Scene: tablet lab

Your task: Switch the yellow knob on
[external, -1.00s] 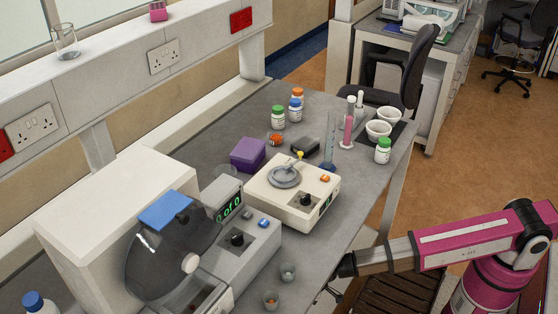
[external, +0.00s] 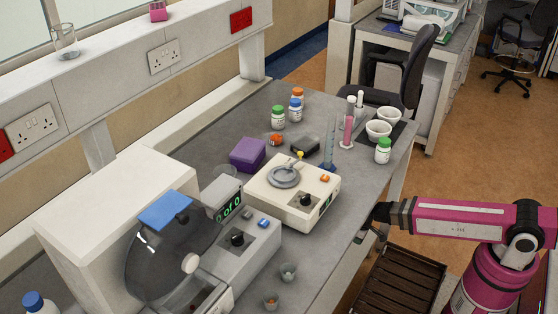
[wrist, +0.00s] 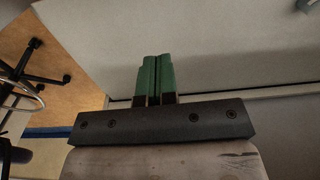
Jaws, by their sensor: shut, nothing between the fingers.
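A small yellow knob-like piece (external: 300,154) shows at the back edge of a cream machine (external: 262,193) on the bench. The machine carries a round grey dish, a black knob (external: 306,200), an orange button (external: 324,178) and a small green display. My gripper (external: 366,226) is at the bench's right edge, to the right of the cream machine and apart from it. In the wrist view its green fingers (wrist: 155,76) are pressed together with nothing between them. The yellow piece is not in the wrist view.
A grey machine (external: 215,262) with a dark dome stands at the left. A purple box (external: 248,154), bottles (external: 278,117), a blue cylinder (external: 329,155) and white bowls (external: 378,129) stand around the cream machine. Two small cups (external: 271,300) sit in front. The bench's right front is clear.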

